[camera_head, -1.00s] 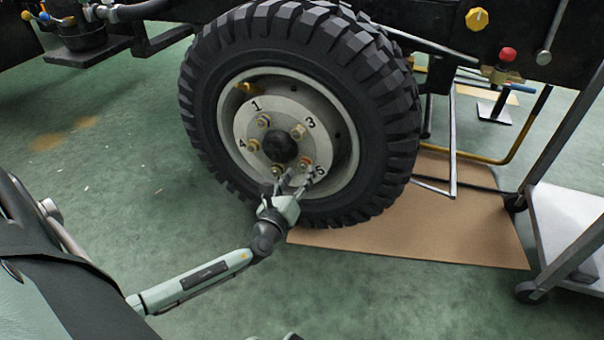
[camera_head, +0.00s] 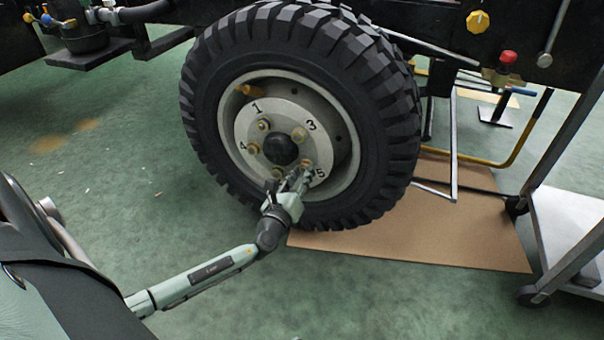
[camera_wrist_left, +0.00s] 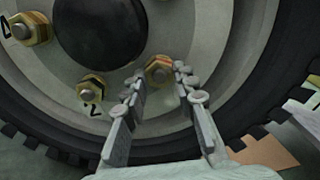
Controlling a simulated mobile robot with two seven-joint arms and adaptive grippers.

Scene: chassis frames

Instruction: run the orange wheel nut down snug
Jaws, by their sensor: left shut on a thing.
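The orange wheel nut (camera_head: 306,163) sits on its stud at the lower right of the wheel's pale hub plate (camera_head: 285,112), near the number 5. It also shows in the left wrist view (camera_wrist_left: 159,70) with an orange rim around the grey stud end. My left gripper (camera_head: 299,176) reaches up to it from below. In the left wrist view its two fingertips (camera_wrist_left: 160,74) lie on either side of the nut, shut on it. The fingers partly cover the nut's sides, so how tightly it sits against the plate cannot be told. My right gripper is not in view.
Several brass nuts, one at number 2 (camera_wrist_left: 92,88), surround the dark hub cap (camera_head: 281,149). The deep rim and tyre (camera_head: 393,120) enclose the work area. A cardboard sheet (camera_head: 450,235) lies below, and a trolley (camera_head: 570,230) stands at right.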

